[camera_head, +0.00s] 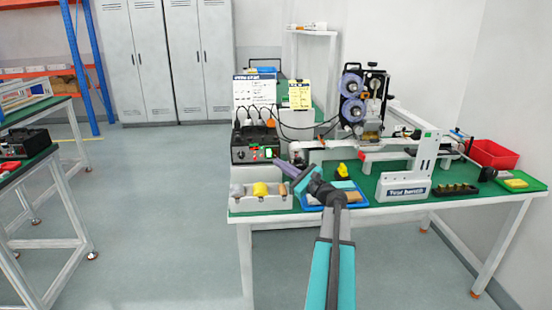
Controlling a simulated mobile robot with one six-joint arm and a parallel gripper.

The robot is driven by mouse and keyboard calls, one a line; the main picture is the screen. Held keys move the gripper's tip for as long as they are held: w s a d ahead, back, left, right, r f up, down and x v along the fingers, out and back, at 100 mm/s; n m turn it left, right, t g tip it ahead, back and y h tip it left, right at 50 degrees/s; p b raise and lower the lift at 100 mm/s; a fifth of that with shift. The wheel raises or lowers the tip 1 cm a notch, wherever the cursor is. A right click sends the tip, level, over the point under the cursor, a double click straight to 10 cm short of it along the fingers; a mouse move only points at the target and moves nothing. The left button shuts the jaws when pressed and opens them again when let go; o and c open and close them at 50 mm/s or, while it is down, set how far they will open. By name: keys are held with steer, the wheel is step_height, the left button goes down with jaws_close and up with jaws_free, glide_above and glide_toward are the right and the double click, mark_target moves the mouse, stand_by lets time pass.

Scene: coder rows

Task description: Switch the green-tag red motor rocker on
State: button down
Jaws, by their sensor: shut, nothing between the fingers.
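A black control box (254,145) stands on the left part of the green-topped bench, with cables rising from its top. Its front face carries small red and green spots. They are too small for me to tell which is the green-tag red motor rocker or which way it is set. My gripper (277,164) is shut and empty. It points left from the end of my arm, just in front of the box's lower right front. I cannot tell whether it touches the box.
A grey bin (262,203) with a yellow item stands in front of the box. A blue tray (357,201) lies beneath my wrist. A coder machine (364,103) and a white bracket (423,165) stand to the right. A red bin (494,153) is at the far right.

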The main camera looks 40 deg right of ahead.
steer(key=shift+w+d+f, duration=0.2)
steer(key=shift+w+d, duration=0.55)
steer(key=shift+w, duration=0.15)
steer(key=shift+w+d+f, duration=0.2)
steer(key=shift+w+d, duration=0.55)
steer(key=shift+w, duration=0.15)
steer(key=shift+w+d+f, duration=0.1)
steer(key=shift+w+d, duration=0.35)
steer(key=shift+w, duration=0.1)
stand_by(1.9)
steer(key=shift+s+a, duration=0.15)
steer(key=shift+s, duration=0.05)
steer(key=shift+s+a, duration=0.3)
steer(key=shift+s, duration=0.1)
steer(key=shift+a, duration=0.1)
stand_by(0.5)
steer(key=shift+s+a+r, duration=0.25)
steer(key=shift+s+a, duration=0.5)
steer(key=shift+s, duration=0.15)
steer(key=shift+s+a+r, duration=0.25)
steer(key=shift+s+a, duration=0.45)
steer(key=shift+s, duration=0.3)
